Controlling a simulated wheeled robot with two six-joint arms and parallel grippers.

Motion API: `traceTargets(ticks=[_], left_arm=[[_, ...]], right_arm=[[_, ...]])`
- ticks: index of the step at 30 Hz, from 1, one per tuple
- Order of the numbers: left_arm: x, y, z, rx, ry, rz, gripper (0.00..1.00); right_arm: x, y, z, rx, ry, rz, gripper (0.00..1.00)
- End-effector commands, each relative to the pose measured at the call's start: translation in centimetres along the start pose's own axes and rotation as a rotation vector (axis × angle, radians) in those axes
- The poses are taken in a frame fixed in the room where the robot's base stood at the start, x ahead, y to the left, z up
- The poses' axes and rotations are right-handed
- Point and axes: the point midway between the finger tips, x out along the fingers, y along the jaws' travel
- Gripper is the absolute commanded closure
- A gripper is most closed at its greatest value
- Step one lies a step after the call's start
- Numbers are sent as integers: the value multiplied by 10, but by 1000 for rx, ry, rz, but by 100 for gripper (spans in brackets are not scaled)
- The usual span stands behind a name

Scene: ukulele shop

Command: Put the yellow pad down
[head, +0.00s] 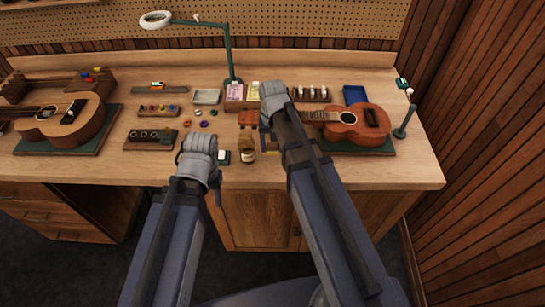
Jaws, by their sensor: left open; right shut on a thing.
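A small yellow pad (272,153) shows at the front of the bench, right of a brown jar. My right gripper (270,143) points down at it and is shut on it; its fingers are small and partly hidden by my own arm. Whether the pad touches the bench top I cannot tell. My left gripper (218,192) is open and empty, low by the bench's front edge, left of the jar.
The brown jar (248,150) and a small green-and-white block (222,157) stand close by. A ukulele (350,122) lies at right on a green mat; another (65,118) lies at left. A green lamp (229,55) stands behind. Bare wood (345,170) shows at front right.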

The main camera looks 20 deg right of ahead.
Motion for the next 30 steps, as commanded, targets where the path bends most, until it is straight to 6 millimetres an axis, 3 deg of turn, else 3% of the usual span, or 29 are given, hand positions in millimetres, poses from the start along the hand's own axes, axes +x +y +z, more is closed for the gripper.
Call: traceTargets(ticks=[4,12,26,27,30], left_arm=[[6,0,0,0,0,0,50],[37,4,-2,0,0,0,50],[41,4,-2,0,0,0,50],[39,4,-2,0,0,0,50],[39,4,-2,0,0,0,50]], right_arm=[[6,0,0,0,0,0,83],[37,0,0,0,0,0,83],[41,0,0,0,0,0,83],[39,0,0,0,0,0,35],[39,0,0,0,0,0,24]])
